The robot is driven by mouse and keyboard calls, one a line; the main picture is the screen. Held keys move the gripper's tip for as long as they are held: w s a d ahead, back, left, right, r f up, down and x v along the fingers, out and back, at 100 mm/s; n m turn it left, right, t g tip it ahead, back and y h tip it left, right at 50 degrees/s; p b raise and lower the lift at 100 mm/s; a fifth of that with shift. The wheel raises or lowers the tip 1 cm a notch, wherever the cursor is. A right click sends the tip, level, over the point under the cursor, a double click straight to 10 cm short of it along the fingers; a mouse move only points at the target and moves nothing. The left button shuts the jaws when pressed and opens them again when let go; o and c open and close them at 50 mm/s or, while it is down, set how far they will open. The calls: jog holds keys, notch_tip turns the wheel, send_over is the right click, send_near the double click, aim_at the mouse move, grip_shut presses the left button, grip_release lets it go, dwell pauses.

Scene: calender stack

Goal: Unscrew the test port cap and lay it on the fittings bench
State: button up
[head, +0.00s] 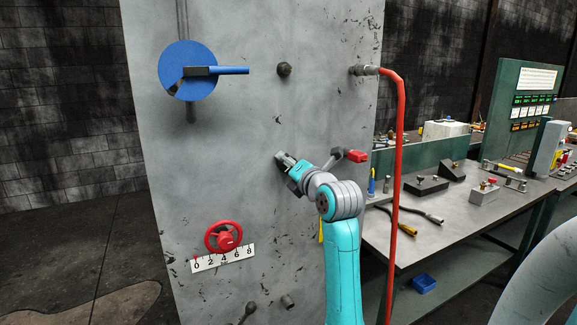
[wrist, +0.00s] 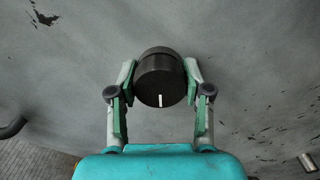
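The cap (wrist: 160,88) is a black round knob with a white line on its face, in front of the grey metal panel (head: 200,140). My gripper (wrist: 160,82) faces the panel with one finger on each side of the cap, and the pads appear to touch its sides. In the head view my gripper (head: 281,158) is close to the middle of the panel and mostly hides the cap. Whether the cap is still on its port cannot be told. The fittings bench (head: 425,236) is a grey-topped table to the right, behind the panel's edge.
A red pipe (head: 401,150) runs down beside the panel, between my arm and the bench. The panel also bears a blue disc with a lever (head: 188,70), a red handwheel (head: 223,237) and a dark fitting (head: 284,69). Tools and blocks crowd the bench's back; its front is clearer.

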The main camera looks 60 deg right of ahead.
jog(key=shift+n, duration=1)
jog(key=shift+n, duration=1.1)
